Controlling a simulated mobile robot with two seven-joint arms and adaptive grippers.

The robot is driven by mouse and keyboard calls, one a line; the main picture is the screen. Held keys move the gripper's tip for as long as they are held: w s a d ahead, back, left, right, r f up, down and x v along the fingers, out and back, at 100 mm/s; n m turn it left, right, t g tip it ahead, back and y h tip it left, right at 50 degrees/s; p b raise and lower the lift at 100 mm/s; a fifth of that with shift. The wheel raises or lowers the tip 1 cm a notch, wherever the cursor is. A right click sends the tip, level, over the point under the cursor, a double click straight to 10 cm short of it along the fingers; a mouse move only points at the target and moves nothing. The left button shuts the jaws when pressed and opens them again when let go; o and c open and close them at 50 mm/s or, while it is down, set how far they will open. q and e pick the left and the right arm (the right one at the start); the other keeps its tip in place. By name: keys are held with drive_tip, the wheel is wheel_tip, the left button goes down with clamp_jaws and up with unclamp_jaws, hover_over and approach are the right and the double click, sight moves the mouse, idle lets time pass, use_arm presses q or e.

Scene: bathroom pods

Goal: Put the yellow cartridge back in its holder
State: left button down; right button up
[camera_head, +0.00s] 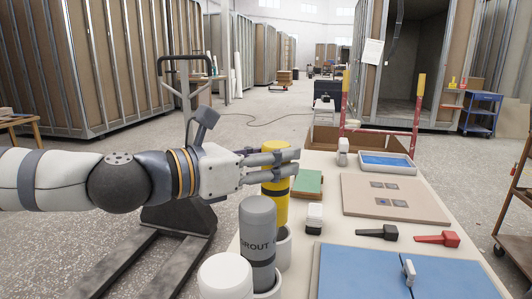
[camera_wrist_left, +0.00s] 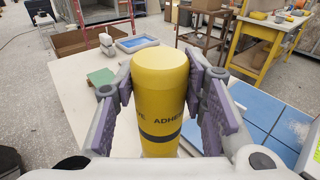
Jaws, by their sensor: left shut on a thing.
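The yellow cartridge (camera_head: 276,201), with a dark band and "ADHE..." lettering, stands upright between the fingers of my left gripper (camera_head: 270,158). In the left wrist view the cartridge (camera_wrist_left: 160,100) sits between the purple finger pads of the left gripper (camera_wrist_left: 163,103), which is shut on it. Its lower end is at the mouth of a white cup holder (camera_head: 285,247). The grey grout cartridge partly hides that spot, so I cannot tell how deep it sits. My right gripper is not in view.
The grey grout cartridge (camera_head: 258,228) stands in front, close beside the yellow one. A white-topped cylinder (camera_head: 225,274) is nearer.

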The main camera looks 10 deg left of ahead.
use_arm(q)
drive_tip(key=shift+w+f, duration=0.1)
drive_tip(key=shift+f, duration=0.05)
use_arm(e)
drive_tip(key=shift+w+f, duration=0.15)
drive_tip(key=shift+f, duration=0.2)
